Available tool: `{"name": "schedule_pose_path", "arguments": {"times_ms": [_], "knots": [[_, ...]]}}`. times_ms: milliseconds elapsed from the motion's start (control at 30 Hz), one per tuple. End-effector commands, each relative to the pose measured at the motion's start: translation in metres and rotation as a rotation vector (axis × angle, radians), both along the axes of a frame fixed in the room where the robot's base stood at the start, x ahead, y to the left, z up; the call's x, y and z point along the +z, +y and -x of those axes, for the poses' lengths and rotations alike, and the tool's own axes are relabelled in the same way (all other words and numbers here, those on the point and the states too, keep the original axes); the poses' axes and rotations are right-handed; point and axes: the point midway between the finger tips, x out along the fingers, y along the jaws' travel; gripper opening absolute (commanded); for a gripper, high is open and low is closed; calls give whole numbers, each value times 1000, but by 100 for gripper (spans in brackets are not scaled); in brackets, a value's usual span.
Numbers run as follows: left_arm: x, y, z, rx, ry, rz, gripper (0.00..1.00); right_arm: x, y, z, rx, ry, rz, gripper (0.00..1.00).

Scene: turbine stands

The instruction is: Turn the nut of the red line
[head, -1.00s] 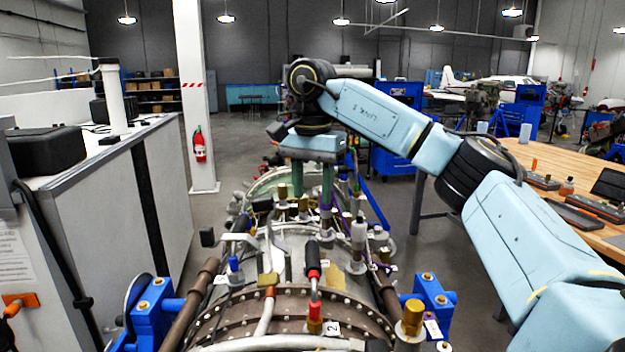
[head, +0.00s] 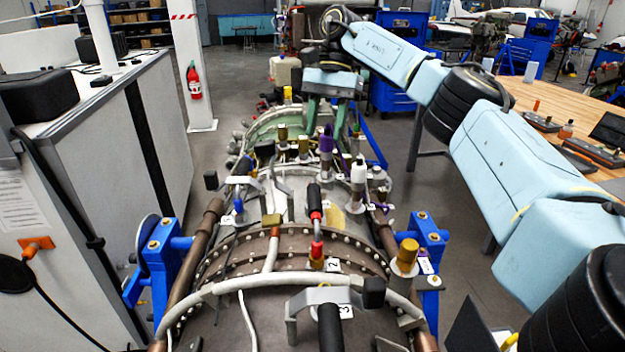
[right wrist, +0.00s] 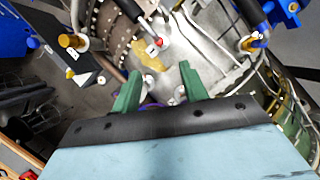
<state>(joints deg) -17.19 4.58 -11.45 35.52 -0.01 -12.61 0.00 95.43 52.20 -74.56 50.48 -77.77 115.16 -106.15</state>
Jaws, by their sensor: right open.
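A red fitting (head: 317,252) sits on the engine casing beside a tag marked 2 in the head view. A short line with a black and red sleeve (head: 315,205) runs up from it. The red fitting also shows at the top of the right wrist view (right wrist: 162,42), beside its white tag. My right gripper (head: 326,120) is open, its two green fingers apart and pointing down over the far part of the engine. In the right wrist view its fingers (right wrist: 160,88) have nothing clearly held between them. My left gripper is out of view.
Several fittings crowd the engine, including a purple one (head: 326,143), a white-topped one (head: 358,170) and a gold-capped one (head: 407,252). Blue stand brackets (head: 428,240) flank it. A grey cabinet (head: 110,160) stands left; a wooden table (head: 560,105) stands right.

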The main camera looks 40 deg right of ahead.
Motion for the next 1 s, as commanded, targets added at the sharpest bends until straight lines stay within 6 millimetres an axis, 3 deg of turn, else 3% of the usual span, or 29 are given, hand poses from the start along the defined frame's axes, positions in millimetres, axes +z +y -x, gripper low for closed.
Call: {"name": "schedule_pose_path", "arguments": {"times_ms": [400, 700, 1000], "knots": [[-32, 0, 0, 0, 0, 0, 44, -57, 19, 8, 3, 3, -4, 44], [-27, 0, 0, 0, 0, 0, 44, -102, 38, 17, 1, 4, -2, 44], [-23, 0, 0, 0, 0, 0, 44, -123, 47, 19, 0, 1, -3, 44]]}}
